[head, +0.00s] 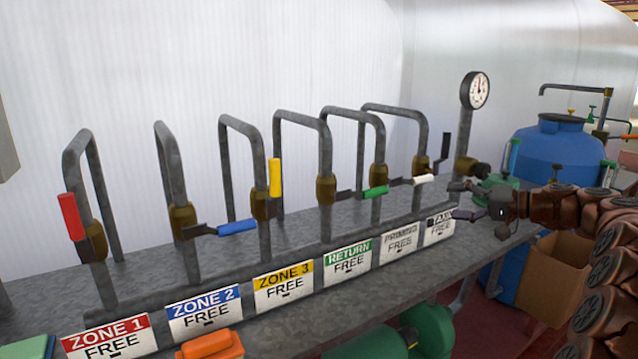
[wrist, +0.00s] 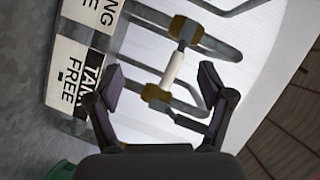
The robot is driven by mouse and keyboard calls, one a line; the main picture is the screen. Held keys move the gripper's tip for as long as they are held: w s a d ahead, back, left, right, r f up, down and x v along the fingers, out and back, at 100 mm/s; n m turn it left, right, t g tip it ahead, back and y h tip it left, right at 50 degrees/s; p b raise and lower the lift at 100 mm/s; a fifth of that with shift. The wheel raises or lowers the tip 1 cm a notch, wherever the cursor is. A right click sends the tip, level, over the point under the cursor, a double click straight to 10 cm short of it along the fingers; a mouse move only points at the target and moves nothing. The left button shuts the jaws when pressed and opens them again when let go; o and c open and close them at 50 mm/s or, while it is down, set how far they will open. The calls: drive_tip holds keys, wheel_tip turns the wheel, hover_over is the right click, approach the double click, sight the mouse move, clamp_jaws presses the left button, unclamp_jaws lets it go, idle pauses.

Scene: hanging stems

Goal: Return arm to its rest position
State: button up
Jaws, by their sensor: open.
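My gripper (head: 460,198) is at the right end of the bench in the head view, with my brown arm reaching in from the right edge. Its fingers are spread and nothing is between them. It is near the sign at the far right (head: 440,226), apart from the valve handles. In the wrist view my gripper (wrist: 163,80) is also open. A white handle (wrist: 173,68) and brass valve bodies show beyond the fingers, with the sign reading TANK FREE to their left.
Pipes along the bench (head: 330,262) carry red (head: 71,216), blue (head: 237,228), yellow (head: 275,177), green (head: 376,192), white (head: 424,179) and black (head: 446,147) handles. Red, yellow and black stand upright; the others lie sideways. A gauge (head: 475,90), blue tank (head: 555,150) and cardboard box (head: 553,275) are right.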

drive_tip(key=s+a+f+n+g+h, duration=0.1)
drive_tip(key=s+a+f+g, duration=0.15)
drive_tip(key=s+a, duration=0.5)
drive_tip(key=s+a+f+g+h, duration=0.1)
drive_tip(key=s+a+f+g, duration=0.3)
drive_tip(key=a, duration=0.7)
drive_tip(key=s+a+f+n+g+h, duration=0.1)
drive_tip(key=s+a+f, duration=0.15)
drive_tip(key=s, duration=0.55)
drive_tip(key=s+a+f+g+h, duration=0.2)
drive_tip(key=s+a, duration=0.1)
drive_tip(key=s, duration=0.5)
drive_tip(key=s+d+f+g+h, duration=0.1)
drive_tip(key=s+d+f+h, duration=0.15)
drive_tip(key=s, duration=0.55)
drive_tip(key=s+d+f+g+h, duration=0.1)
drive_tip(key=s+d+f+h, duration=0.2)
drive_tip(key=s, duration=0.6)
drive_tip(key=s+d+f+g+h, duration=0.1)
drive_tip(key=s+d+f+h, duration=0.2)
drive_tip(key=s, duration=0.5)
wheel_tip(320, 180, up, 14)
drive_tip(key=t+p, duration=0.1)
drive_tip(key=p, duration=1.3)
drive_tip(key=shift+w+d+n+y, duration=0.25)
drive_tip(key=shift+d+n+y, duration=0.05)
drive_tip(key=shift+y, duration=0.15)
drive_tip(key=shift+f+t, duration=0.15)
drive_tip(key=shift+t, duration=0.1)
